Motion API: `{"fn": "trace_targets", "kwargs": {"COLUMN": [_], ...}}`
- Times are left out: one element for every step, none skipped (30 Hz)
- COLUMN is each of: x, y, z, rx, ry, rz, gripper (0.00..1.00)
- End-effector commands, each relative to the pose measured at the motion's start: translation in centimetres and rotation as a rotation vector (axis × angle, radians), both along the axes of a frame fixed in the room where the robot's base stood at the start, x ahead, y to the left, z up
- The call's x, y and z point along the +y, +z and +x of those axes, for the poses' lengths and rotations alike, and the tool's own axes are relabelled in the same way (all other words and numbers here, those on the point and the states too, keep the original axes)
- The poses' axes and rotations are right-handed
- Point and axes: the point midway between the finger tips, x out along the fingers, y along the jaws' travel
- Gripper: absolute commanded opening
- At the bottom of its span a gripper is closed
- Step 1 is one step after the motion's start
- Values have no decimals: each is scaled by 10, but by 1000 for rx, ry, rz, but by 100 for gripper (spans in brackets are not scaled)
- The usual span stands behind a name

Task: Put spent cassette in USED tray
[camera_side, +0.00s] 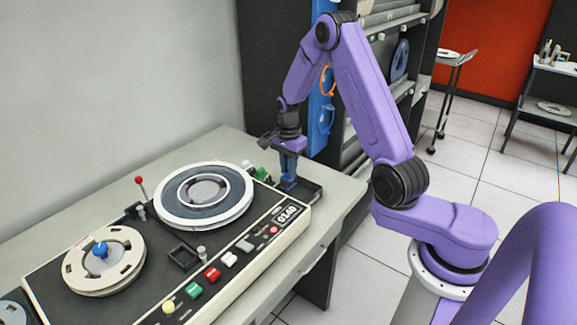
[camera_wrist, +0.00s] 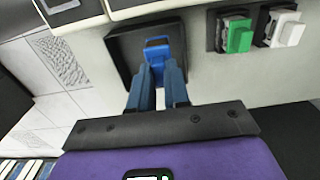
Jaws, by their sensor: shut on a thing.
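A small blue cassette (camera_wrist: 158,43) is between the fingertips of my gripper (camera_wrist: 157,72), which is shut on it. The cassette is over or inside a small dark square tray (camera_wrist: 119,47); I cannot tell whether it touches the tray floor. In the side view my gripper (camera_side: 289,164) points down at the dark tray (camera_side: 312,192), at the right end of the bench. The blue cassette (camera_side: 288,184) shows low between the fingers there. No USED label is readable.
A green cassette (camera_wrist: 239,36) and a white one (camera_wrist: 290,31) stand in dark holders beside the tray. A reel console (camera_side: 215,240) with buttons fills the bench to the left. The bench (camera_side: 345,188) is bare right of the tray, up to its edge.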

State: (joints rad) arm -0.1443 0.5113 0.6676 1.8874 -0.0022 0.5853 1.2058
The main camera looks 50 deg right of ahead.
Motion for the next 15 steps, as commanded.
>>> {"fn": "trace_targets", "kwargs": {"x": [0,0,0,0,0,0,0,0,0,0,0,0,0,0,0], "y": [-1,-2,-3,-3,-4,-5,-6,-6,-7,-8,-8,-9,-10,-10,-11], "z": [0,0,0,0,0,0,0,0,0,0,0,0,0,0,0], "rx": [0,0,1,1,1,1,1,1,0,0,0,0,0,0,0], "ry": [0,0,0,0,0,0,0,0,0,0,0,0,0,0,0], "rz": [0,0,0,0,0,0,0,0,0,0,0,0,0,0,0], "gripper": [0,0,0,0,0,0,0,0,0,0,0,0,0,0,0]}}
